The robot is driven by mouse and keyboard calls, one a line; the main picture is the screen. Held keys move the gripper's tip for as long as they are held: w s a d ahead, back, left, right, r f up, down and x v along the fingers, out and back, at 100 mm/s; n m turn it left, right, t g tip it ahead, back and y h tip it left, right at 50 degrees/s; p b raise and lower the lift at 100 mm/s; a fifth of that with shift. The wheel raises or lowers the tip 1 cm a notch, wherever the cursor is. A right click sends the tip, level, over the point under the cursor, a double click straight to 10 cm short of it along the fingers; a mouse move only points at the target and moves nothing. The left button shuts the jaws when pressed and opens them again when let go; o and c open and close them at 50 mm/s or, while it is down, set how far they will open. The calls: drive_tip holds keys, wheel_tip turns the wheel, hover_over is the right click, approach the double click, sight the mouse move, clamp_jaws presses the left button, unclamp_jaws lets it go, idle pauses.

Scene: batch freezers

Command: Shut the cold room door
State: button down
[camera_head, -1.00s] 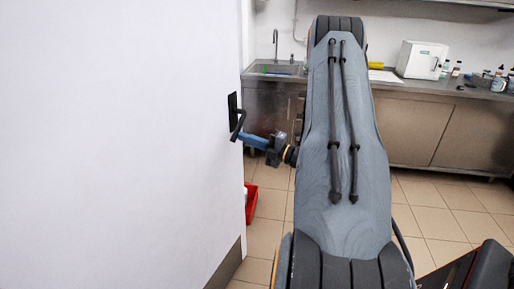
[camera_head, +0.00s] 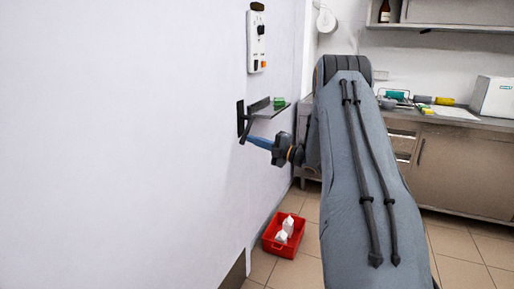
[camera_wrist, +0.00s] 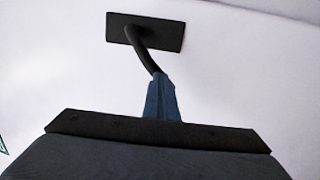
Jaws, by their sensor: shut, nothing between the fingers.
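The cold room door (camera_head: 120,150) is the broad white panel filling the left of the head view. It looks nearly in line with the white wall beyond its right edge; I cannot tell whether a gap is left. Its black handle (camera_head: 241,120) has a flat plate and a curved lever, also in the wrist view (camera_wrist: 145,31). My gripper (camera_head: 250,139) is shut and empty, its blue fingers at the lever's free end. In the wrist view the fingertips (camera_wrist: 160,84) meet or overlap that end; firm contact is unclear.
Beyond the door edge, a control panel (camera_head: 257,42) and a small dark shelf (camera_head: 270,109) are on the wall. A red crate (camera_head: 269,243) with white bags stands on the floor. A steel counter (camera_head: 465,136) with a white box (camera_head: 497,97) lies at right.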

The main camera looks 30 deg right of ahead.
drive_tip(key=shift+w+a+r, duration=0.2)
drive_tip(key=shift+w+r, duration=0.05)
drive_tip(key=shift+r, duration=0.2)
drive_tip(key=shift+w+a+r, duration=0.2)
drive_tip(key=shift+w+r, duration=0.05)
drive_tip(key=shift+r, duration=0.2)
drive_tip(key=shift+w, duration=0.1)
drive_tip(key=d+f+b+v, duration=0.1)
drive_tip(key=b+v, duration=0.1)
drive_tip(key=v, duration=1.3)
drive_tip(key=shift+w+d+f, duration=0.15)
drive_tip(key=shift+w+f, duration=0.05)
